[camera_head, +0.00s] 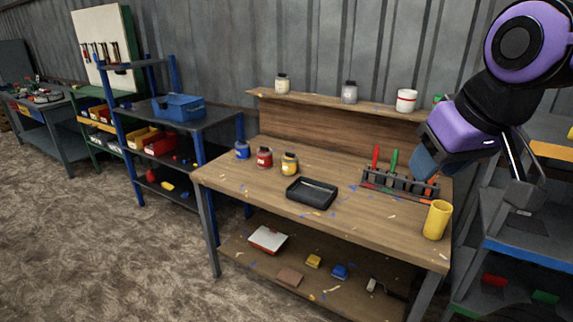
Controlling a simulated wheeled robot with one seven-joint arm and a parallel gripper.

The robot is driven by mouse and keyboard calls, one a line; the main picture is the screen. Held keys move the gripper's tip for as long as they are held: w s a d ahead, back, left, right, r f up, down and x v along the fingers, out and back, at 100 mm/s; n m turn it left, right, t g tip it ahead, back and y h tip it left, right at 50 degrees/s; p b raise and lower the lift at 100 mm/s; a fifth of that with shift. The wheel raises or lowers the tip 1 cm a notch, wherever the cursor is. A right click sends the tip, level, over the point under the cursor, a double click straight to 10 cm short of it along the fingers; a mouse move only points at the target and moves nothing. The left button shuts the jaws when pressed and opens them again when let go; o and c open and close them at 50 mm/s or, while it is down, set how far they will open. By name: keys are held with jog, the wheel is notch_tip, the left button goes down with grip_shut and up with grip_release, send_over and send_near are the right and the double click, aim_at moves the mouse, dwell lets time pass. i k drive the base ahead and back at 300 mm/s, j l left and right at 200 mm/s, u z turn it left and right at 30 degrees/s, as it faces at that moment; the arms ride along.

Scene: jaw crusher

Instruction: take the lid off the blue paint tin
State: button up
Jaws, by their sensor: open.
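The blue paint tin (242,150) stands upright at the back left corner of the wooden workbench. Its top looks closed, but it is too small to make out the lid clearly. A red tin (265,158) and a yellow tin (290,164) stand to its right, apart from each other. My gripper (518,172) is at the right of the view, at the end of my purple and black arm. It is open, holds nothing that I can see, and is far to the right of the blue tin.
A black tray (312,193) lies on the bench (370,222). A tool rack (400,187) and a yellow cup (437,220) stand at the right. Jars line the back shelf (320,102). A blue-framed shelf (205,122) stands left of the bench.

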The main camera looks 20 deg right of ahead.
aim_at(241, 142)
jog(key=i+j+u, duration=0.3)
jog(key=i+u, duration=0.65)
jog(key=i+l+u, duration=0.15)
jog(key=i+u, duration=0.35)
jog(key=i, duration=0.15)
jog(key=i+j, duration=0.1)
jog(key=i, duration=1.55)
jog(key=i+z, duration=0.55)
jog(key=z, duration=0.15)
jog(key=i+j+z, duration=0.1)
jog(key=i+z, duration=0.4)
jog(key=z, duration=0.35)
jog(key=i+z, duration=0.2)
jog(key=z, duration=0.3)
jog(key=i+j+z, duration=0.15)
jog(key=z, duration=0.35)
jog(key=i+j+z, duration=0.1)
jog(key=z, duration=0.4)
jog(key=j, duration=0.1)
